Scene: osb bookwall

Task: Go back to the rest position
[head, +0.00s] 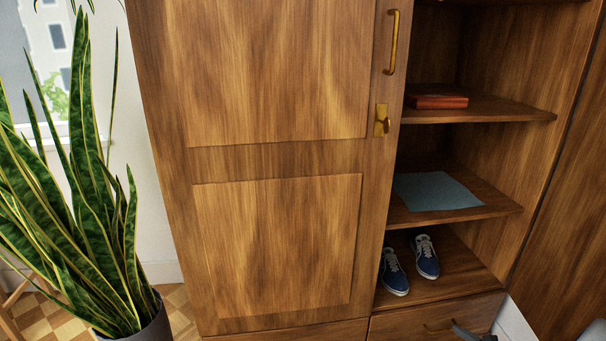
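Only a small dark grey piece of my gripper (468,333) shows at the bottom edge of the head view, right of centre. It appears in front of the drawer at the foot of the wooden wardrobe. Most of the gripper is cut off below the frame, so I cannot tell whether it is open or shut or whether it holds anything.
The wardrobe's panelled door (278,240) is shut. Open shelves beside it hold a red-brown book (437,102), a grey-blue cloth (437,191) and blue shoes (426,257). A drawer (400,331) sits below. A tall potted plant (90,220) stands left.

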